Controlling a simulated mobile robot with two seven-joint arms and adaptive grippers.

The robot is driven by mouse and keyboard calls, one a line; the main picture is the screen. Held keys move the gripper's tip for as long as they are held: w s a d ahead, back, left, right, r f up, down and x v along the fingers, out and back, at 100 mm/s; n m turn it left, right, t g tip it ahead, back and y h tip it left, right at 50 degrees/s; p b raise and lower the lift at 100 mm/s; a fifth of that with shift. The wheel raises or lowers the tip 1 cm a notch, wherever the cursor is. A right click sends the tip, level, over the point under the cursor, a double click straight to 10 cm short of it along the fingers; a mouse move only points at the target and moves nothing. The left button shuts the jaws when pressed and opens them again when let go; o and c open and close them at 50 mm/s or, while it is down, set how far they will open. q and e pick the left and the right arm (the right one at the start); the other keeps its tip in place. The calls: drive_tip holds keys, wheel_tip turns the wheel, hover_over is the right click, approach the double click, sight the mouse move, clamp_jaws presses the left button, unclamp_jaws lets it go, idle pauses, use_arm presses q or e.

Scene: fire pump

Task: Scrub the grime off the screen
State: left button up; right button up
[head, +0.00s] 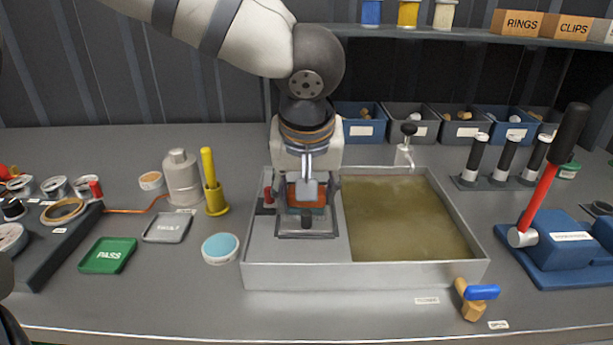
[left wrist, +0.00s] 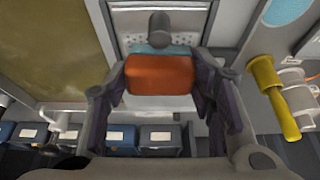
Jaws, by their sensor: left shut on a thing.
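My left gripper (head: 306,188) reaches down over the left, flat part of a grey metal sink tray. It is shut on an orange block (head: 316,194), which also shows between the fingers (left wrist: 160,78) in the left wrist view. The block (left wrist: 160,75) has a teal layer along one edge and looks like a scrubber. Below it lies a framed plate, which looks like the screen (head: 306,233), with a pale speckled surface (left wrist: 135,18) in the left wrist view. The block hides much of it, and I cannot tell how much grime is on it or whether they touch. My right gripper is not in view.
The sink tray (head: 365,275) holds murky water (head: 405,220) on its right. A small red-topped item (head: 267,194) stands close left of the gripper. A yellow holder (head: 216,200), a grey bottle (head: 183,180) and a teal-topped tin (head: 220,248) stand left.

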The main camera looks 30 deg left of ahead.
use_arm(q)
drive_tip(key=shift+s+d+r, duration=0.1)
drive_tip(key=shift+s+d, duration=0.1)
drive_tip(key=shift+s, duration=0.15)
drive_tip(key=shift+w+a+f, duration=0.25)
drive_tip(key=shift+w+f, duration=0.05)
drive_tip(key=shift+w, duration=0.05)
drive_tip(key=shift+w+a, duration=0.65)
drive_tip(key=shift+w, duration=0.4)
drive_tip(key=shift+w+a, duration=0.65)
drive_tip(key=shift+w, duration=0.4)
drive_tip(key=shift+w+a, duration=0.65)
drive_tip(key=shift+w, duration=0.4)
drive_tip(key=shift+r, duration=0.1)
wheel_tip(320, 180, up, 6)
wheel_tip(320, 180, up, 3)
drive_tip(key=shift+r, duration=0.1)
